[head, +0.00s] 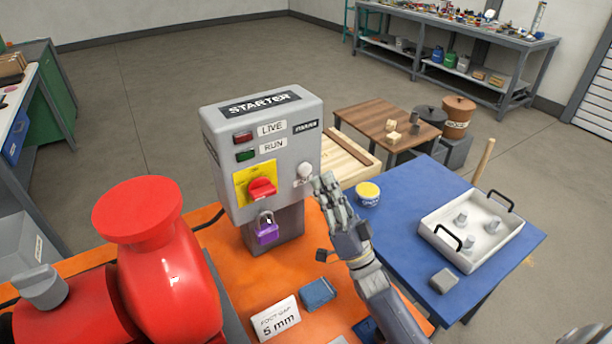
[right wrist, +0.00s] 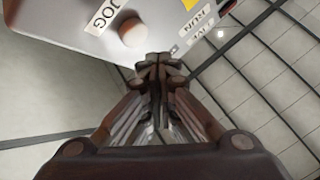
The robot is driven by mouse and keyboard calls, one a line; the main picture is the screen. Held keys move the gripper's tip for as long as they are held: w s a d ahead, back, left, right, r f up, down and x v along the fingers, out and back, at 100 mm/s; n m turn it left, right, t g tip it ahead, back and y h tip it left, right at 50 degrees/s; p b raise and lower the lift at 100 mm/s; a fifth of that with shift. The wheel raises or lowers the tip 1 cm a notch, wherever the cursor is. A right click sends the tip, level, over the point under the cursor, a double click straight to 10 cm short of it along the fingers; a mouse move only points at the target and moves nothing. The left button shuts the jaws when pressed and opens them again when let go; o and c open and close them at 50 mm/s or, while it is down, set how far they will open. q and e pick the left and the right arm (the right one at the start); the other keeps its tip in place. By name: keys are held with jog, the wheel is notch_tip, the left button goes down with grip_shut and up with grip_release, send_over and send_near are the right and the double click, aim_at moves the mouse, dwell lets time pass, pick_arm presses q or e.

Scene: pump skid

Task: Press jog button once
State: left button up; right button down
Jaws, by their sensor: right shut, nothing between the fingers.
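The grey starter box (head: 222,140) stands upright on the orange bench. Its pale round jog button (head: 305,171) is low on the right side of the front face. In the right wrist view the button (right wrist: 133,33) sits beside the JOG label (right wrist: 104,16). My right gripper (head: 322,181) is shut and empty, just right of the button and slightly lower in the head view. In the right wrist view its closed fingertips (right wrist: 157,60) are beside the button, below and right of it. I cannot tell the depth gap. My left gripper is out of view.
The box also has a red rotary switch (head: 262,188) and a purple padlock (head: 267,231). A red pump (head: 165,260) stands at the left on the orange bench (head: 285,265). A blue table (head: 410,190) at the right holds a white tray (head: 455,215) and a yellow-lidded tub (head: 368,193).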

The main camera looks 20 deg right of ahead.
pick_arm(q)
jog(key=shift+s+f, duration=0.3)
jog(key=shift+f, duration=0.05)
pick_arm(e)
jog(key=shift+w+a, duration=0.1)
jog(key=shift+w, duration=0.6)
pick_arm(q)
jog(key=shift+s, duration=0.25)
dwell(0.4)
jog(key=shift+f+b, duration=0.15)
jog(key=shift+b, duration=0.15)
pick_arm(e)
jog(key=shift+w, duration=0.15)
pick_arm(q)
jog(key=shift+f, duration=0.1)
pick_arm(e)
jog(key=shift+w, duration=0.3)
pick_arm(q)
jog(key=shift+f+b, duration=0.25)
jog(key=shift+b, duration=0.15)
pick_arm(e)
jog(key=shift+w+a, duration=0.1)
jog(key=shift+w, duration=0.35)
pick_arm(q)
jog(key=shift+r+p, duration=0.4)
pick_arm(e)
jog(key=shift+s, duration=0.9)
